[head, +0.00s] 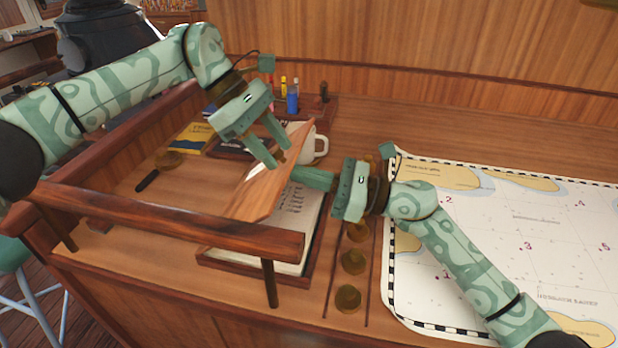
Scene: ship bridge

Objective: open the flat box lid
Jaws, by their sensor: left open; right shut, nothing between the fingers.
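The flat box (313,262) lies on the desk behind the wooden rail, with printed white paper showing inside. Its wooden lid (262,198) stands tilted up at a steep angle, raised off the box on its right side. My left gripper (274,161) points down at the lid's upper end with its fingers apart; I cannot tell whether they touch the lid. My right gripper (296,174) comes from the right, shut and empty, with its tips at or just under the lid's raised right edge. The lid and rail hide part of the box.
A wooden rail (170,218) runs along the front left of the desk. Round brass pieces (351,262) sit in a row right of the box. A chart (510,235) covers the right side. A blue bottle (293,103) stands behind.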

